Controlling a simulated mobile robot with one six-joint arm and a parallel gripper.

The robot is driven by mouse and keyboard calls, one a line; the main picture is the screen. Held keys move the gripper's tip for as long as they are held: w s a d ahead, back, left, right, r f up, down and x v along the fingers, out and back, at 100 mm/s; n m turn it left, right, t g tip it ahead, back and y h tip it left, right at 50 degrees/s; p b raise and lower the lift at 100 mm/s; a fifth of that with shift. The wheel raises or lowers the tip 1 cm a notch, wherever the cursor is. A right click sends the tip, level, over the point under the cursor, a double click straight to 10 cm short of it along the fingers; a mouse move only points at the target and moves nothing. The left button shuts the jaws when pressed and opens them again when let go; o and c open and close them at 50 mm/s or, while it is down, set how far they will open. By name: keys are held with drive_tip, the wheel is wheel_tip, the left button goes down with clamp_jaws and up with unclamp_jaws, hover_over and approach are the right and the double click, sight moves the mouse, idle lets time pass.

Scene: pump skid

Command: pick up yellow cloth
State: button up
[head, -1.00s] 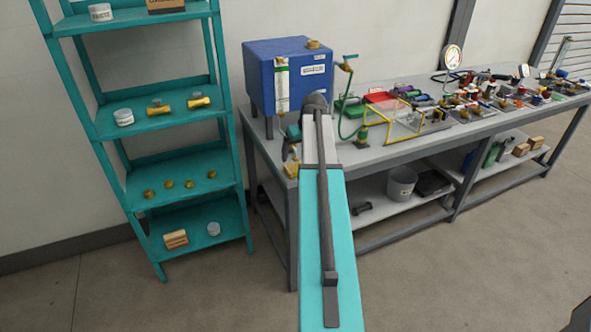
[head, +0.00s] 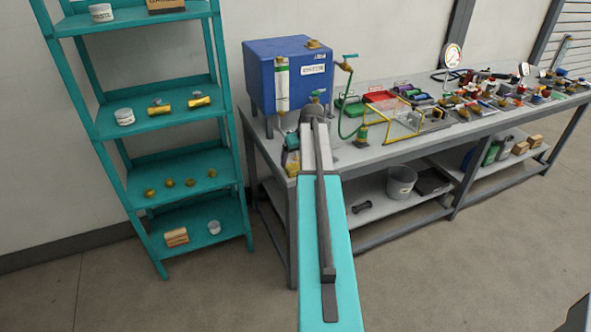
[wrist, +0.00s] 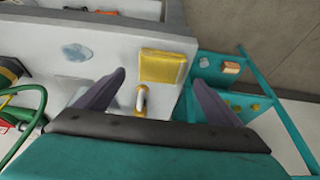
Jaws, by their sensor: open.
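A yellow cloth (wrist: 165,66), flat and roughly square, lies near the edge of the grey bench top in the wrist view. In the head view a small yellow patch (head: 292,169) shows at the bench's left front corner, partly behind my arm; it seems to be the same cloth. My gripper (wrist: 160,82) is open, its two dark fingers apart with the cloth between and beyond their tips. It holds nothing. A small pale, brass-ended fitting (wrist: 141,100) also shows between the fingers, just left of the cloth's near side.
A blue tank (head: 290,75) stands at the bench's left end. A green hose (head: 346,110) and a yellow frame (head: 405,130) are to its right. A teal shelf rack (head: 170,125) stands left of the bench. Many small parts crowd the bench's right half.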

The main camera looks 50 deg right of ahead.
sight(296, 167)
drive_tip(key=shift+p+x, duration=1)
drive_tip(key=shift+x, duration=1.3)
drive_tip(key=shift+a, duration=0.1)
drive_tip(key=c, duration=1.1)
drive_tip(key=shift+r, duration=0.1)
drive_tip(key=shift+c, duration=0.2)
drive_tip(key=shift+r+b, duration=1)
drive_tip(key=shift+r, duration=0.65)
drive_tip(key=s+a+r+b, duration=0.1)
drive_tip(key=s+a+b, duration=0.3)
drive_tip(key=s+a, duration=0.7)
drive_tip(key=shift+a+r, duration=0.2)
drive_tip(key=shift+a, duration=0.1)
